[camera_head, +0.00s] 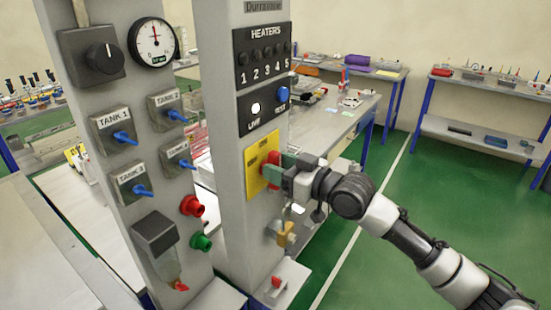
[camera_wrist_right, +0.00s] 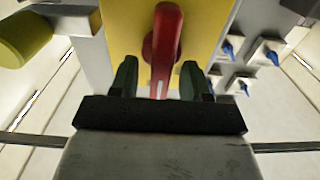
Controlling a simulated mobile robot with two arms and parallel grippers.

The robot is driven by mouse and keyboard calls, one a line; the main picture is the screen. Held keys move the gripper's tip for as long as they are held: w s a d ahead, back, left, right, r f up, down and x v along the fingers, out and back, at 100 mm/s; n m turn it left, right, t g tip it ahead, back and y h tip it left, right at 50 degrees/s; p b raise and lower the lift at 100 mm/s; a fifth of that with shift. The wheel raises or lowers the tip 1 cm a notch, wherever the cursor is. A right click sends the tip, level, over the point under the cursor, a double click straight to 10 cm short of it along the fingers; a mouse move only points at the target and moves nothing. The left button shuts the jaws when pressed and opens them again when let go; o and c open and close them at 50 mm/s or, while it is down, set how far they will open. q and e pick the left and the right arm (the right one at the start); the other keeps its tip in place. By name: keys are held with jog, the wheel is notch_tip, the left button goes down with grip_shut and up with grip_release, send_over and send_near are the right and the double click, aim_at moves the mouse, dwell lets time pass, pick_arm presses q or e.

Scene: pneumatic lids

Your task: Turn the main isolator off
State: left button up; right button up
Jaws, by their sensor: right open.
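The main isolator is a red rotary handle (camera_head: 267,170) on a yellow plate (camera_head: 256,148), low on the front of the right-hand grey column. In the right wrist view the red handle (camera_wrist_right: 163,45) points toward my gripper, against the yellow plate (camera_wrist_right: 120,22). My right gripper (camera_head: 277,168) is at the handle in the head view, its arm coming in from the right. In the wrist view its two green fingers (camera_wrist_right: 160,80) are apart, one on each side of the handle's near end. I cannot tell whether they touch it. My left gripper is not in view.
Above the plate are a blue button (camera_head: 283,94) and a HEATERS panel (camera_head: 263,55). A brass padlock-like part (camera_head: 287,235) hangs below. The left column carries blue tank levers (camera_head: 124,138), a gauge (camera_head: 153,42), and red (camera_head: 192,206) and green (camera_head: 201,242) knobs. Green floor is free at right.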

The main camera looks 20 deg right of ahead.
jog(key=shift+w+a, duration=0.35)
jog(key=shift+w, duration=0.05)
jog(key=c, duration=0.5)
